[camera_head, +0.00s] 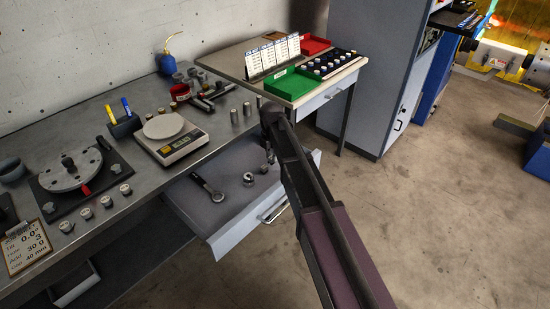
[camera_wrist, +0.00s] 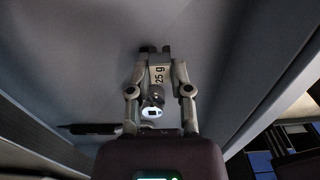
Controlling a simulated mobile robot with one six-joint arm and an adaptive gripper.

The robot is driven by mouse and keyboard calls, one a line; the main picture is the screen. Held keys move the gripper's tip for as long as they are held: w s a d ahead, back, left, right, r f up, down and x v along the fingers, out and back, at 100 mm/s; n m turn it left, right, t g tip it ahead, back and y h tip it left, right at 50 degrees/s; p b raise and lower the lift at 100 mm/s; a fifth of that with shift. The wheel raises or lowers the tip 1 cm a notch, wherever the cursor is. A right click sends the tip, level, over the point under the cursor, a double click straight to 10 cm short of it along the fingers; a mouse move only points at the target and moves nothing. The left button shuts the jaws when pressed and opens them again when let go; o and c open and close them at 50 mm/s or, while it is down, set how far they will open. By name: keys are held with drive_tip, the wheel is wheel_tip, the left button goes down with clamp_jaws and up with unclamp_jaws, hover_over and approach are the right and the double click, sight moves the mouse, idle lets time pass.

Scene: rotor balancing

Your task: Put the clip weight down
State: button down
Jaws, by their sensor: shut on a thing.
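The clip weight (camera_wrist: 158,76), a grey piece marked "25 g", is between the two fingers of my gripper (camera_wrist: 155,50) in the wrist view. The gripper is shut on it. In the head view my gripper (camera_head: 269,152) points down at the right end of the open drawer (camera_head: 231,233), largely hidden by my own arm. The held weight cannot be made out there. Behind the weight, the wrist view shows a smooth grey surface. I cannot tell whether the weight touches it.
The drawer also holds a wrench-like tool (camera_head: 209,188) and a small metal piece (camera_head: 249,178). On the bench above stand a scale (camera_head: 172,140), a rotor disc (camera_head: 70,171) and several small weights. A side table with a green tray (camera_head: 293,85) stands behind. The drawer's middle has bare room.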

drive_tip(key=w, duration=0.2)
drive_tip(key=w+d, duration=0.1)
drive_tip(key=w, duration=0.1)
drive_tip(key=shift+f, duration=0.2)
drive_tip(key=shift+f, duration=0.1)
drive_tip(key=shift+a+f+b, duration=0.1)
drive_tip(key=shift+f+b, duration=1.55)
drive_tip(key=shift+b, duration=0.25)
drive_tip(key=shift+s+f, duration=0.1)
drive_tip(key=shift+f, duration=0.1)
drive_tip(key=c, duration=0.5)
unclamp_jaws()
drive_tip(key=shift+c, duration=0.2)
drive_tip(key=shift+r, duration=0.25)
wheel_tip(320, 180, up, 12)
drive_tip(key=p, duration=1.2)
